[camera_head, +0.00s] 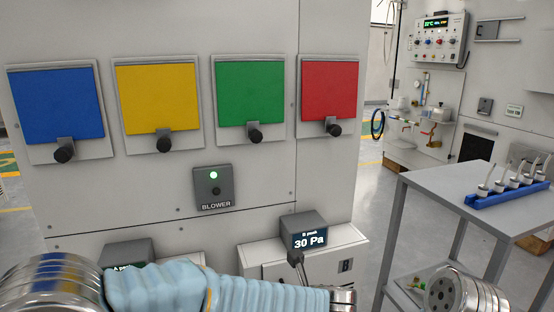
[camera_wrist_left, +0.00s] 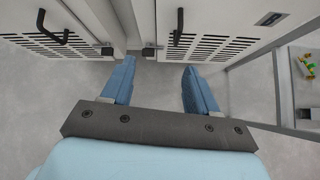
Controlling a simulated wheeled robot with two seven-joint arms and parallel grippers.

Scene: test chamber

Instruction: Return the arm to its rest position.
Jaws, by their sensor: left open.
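My left arm, in a light blue sleeve (camera_head: 210,288), crosses the bottom of the head view from the left. Its gripper is not seen there. In the left wrist view my left gripper (camera_wrist_left: 158,82) is open, with its two blue fingers apart and nothing between them. It hangs above the grey floor, in front of slotted cabinet doors with black handles. How far it is from the doors I cannot tell. My right gripper does not show in either view.
A wall panel holds blue (camera_head: 57,103), yellow (camera_head: 157,98), green (camera_head: 250,93) and red (camera_head: 330,88) squares with black knobs. A blower switch (camera_head: 213,188) shows a green light. A "30 Pa" display (camera_head: 309,239) sits below. A grey table (camera_head: 440,185) bearing a blue rack (camera_head: 505,195) stands right.

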